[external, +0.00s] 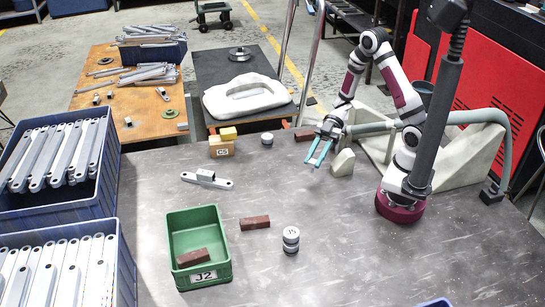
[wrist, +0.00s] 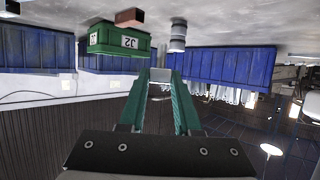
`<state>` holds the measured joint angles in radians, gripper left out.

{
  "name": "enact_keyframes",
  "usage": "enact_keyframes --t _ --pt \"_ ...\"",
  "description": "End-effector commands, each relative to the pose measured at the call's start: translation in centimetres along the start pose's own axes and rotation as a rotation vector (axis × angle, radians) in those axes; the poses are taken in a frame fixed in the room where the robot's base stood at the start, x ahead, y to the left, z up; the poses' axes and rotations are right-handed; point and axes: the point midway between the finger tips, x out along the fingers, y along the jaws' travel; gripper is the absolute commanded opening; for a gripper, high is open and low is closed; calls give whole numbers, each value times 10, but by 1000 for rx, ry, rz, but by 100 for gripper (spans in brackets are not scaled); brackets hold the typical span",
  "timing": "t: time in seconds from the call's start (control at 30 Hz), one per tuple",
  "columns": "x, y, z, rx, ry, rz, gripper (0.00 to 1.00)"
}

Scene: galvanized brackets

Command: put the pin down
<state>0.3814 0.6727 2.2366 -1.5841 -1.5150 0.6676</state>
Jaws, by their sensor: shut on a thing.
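My gripper (external: 316,163), with teal fingers, is raised above the grey table at the back right, to the left of my base. In the wrist view, my gripper (wrist: 160,82) has its fingertips closed on a small pale grey piece, seemingly the pin (wrist: 160,75). Only its near face shows between the tips, so its length and tilt are hard to tell. In the external view I cannot make the pin out. Nothing is seen touching it other than the fingers.
A green J2 bin (external: 222,271) holds a brown block (external: 192,257). Another brown block (external: 255,223), a grey stacked cylinder (external: 291,239) and a bracket (external: 207,181) lie on the table. Blue crates (external: 50,205) of brackets stand left. The table's middle and front right have free room.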

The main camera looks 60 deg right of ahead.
Motion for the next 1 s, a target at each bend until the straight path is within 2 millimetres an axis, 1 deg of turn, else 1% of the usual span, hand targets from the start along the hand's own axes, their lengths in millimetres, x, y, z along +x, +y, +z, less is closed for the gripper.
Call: enact_keyframes --t 0.03,0.2,0.3,0.33,0.43,0.6,0.63,1.0 --pt "14 -4 2 3 1 -12 0" --pt "77 -10 12 4 -1 -14 0" --pt "104 -11 16 2 -1 -10 0" --pt "110 -12 17 1 -1 -10 0" --pt "122 -12 21 2 -2 -6 0" --pt "136 -12 51 4 -2 -4 0" --pt "137 -11 54 3 -2 -3 0" --pt "139 -11 59 1 -2 -2 0"
